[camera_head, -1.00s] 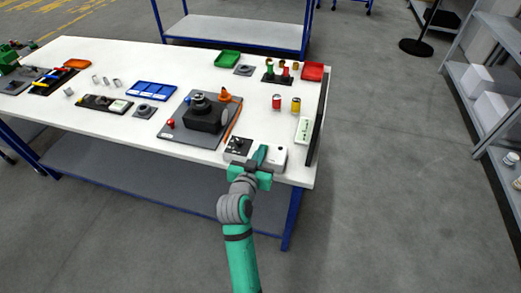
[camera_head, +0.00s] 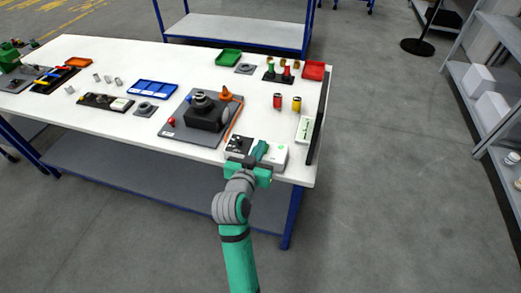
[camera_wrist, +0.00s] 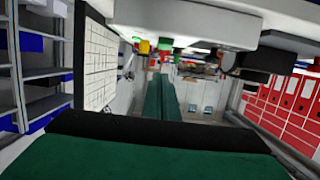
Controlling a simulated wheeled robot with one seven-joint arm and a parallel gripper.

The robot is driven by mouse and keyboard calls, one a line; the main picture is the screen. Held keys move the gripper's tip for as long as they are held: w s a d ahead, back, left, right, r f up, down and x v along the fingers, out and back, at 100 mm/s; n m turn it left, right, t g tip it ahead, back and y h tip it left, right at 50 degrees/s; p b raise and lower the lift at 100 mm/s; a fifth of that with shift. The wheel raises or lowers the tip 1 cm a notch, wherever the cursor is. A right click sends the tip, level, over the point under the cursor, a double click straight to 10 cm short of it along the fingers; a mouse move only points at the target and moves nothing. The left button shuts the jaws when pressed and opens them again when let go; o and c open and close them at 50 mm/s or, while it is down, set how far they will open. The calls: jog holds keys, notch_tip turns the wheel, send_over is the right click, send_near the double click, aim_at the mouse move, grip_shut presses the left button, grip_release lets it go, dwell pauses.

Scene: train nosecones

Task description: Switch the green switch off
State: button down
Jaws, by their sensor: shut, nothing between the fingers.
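A white box (camera_head: 275,160) stands at the front right edge of the white table, with a small green spot (camera_head: 281,148) on its top right. I cannot make out the switch lever or its position. My gripper (camera_head: 261,149) is over the left part of the box and hides some of it; I cannot tell whether it touches. In the wrist view my green fingers (camera_wrist: 162,97) are together with nothing between them. A white body (camera_wrist: 190,22) fills the top of that view, close to the fingers.
A small black panel with knobs (camera_head: 238,146) is just left of the box. A grey plate with a black device (camera_head: 205,118) lies farther left. A white-green panel (camera_head: 304,128) and a dark upright board (camera_head: 319,125) are at the right. Red and yellow cylinders (camera_head: 287,103) stand behind.

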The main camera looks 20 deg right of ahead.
jog(key=s+a, duration=0.5)
jog(key=s, duration=0.2)
jog(key=shift+r, duration=0.35)
jog(key=shift+s, duration=0.1)
jog(key=s+a+f+n+t+y, duration=0.2)
jog(key=s+a+f+n+y, duration=0.5)
jog(key=s+f, duration=0.7)
jog(key=s+a+r, duration=0.1)
jog(key=s+a, duration=0.1)
jog(key=s, duration=0.8)
jog(key=s+a+y, duration=0.1)
jog(key=s+a, duration=0.2)
jog(key=s, duration=0.6)
jog(key=shift+s+a+r+t, duration=0.3)
jog(key=shift+s+r+t, duration=0.1)
jog(key=shift+w, duration=0.1)
